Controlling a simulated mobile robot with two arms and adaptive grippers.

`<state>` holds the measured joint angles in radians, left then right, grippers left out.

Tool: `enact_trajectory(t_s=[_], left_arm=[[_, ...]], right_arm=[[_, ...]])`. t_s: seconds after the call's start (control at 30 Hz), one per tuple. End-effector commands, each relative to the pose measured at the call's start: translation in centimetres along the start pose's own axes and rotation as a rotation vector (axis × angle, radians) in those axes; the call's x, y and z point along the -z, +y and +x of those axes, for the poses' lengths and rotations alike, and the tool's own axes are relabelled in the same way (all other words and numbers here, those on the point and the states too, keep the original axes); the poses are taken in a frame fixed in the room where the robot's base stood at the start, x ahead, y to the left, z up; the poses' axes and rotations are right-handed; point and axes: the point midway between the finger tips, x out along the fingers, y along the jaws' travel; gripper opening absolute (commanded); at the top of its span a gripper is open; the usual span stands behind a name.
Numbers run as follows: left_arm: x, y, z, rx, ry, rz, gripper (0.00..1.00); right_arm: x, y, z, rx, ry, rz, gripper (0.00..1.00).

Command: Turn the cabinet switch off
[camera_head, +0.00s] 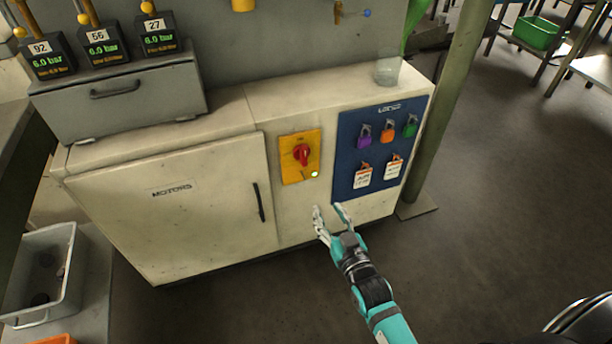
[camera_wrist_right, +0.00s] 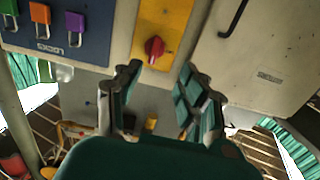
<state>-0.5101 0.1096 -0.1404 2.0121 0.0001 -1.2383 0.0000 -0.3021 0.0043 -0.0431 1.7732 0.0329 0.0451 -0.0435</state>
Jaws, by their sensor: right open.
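The cabinet switch is a red rotary knob (camera_head: 301,154) on a yellow plate (camera_head: 290,169), set in the front of a cream cabinet (camera_head: 215,215). A small light glows at the plate's lower right. The red knob also shows in the right wrist view (camera_wrist_right: 154,48), beyond and between my fingers. My right gripper (camera_head: 328,210) is open and empty, below and slightly right of the switch, apart from it. In the right wrist view its two fingers (camera_wrist_right: 158,85) stand spread. My left gripper is not in view.
A blue lockout board (camera_head: 346,145) with several coloured padlocks and tags is right of the switch. A black door handle (camera_head: 259,202) is to its left. A glass jar (camera_head: 387,70) stands on the cabinet top. A green post (camera_head: 445,115) rises at the right.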

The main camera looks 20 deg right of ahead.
Motion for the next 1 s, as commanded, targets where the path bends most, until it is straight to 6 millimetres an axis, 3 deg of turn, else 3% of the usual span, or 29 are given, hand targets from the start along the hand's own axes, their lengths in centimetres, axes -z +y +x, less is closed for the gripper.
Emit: enact_trajectory(t_s=[0.1,0.27,0.8,0.9,1.0], left_arm=[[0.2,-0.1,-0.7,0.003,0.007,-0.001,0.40],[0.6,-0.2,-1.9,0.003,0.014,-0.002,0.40],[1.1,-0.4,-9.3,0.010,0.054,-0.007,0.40],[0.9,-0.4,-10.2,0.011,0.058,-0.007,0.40],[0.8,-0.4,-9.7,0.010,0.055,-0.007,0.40]], right_arm=[[1.5,0.2,0.3,-0.007,0.051,0.002,0.40],[2.1,0.3,2.1,-0.008,0.060,0.002,0.40],[2.5,0.3,13.6,-0.007,0.057,0.003,0.40],[2.6,0.3,15.2,-0.007,0.057,0.003,0.40],[2.7,0.4,16.4,-0.007,0.056,0.003,0.40]])
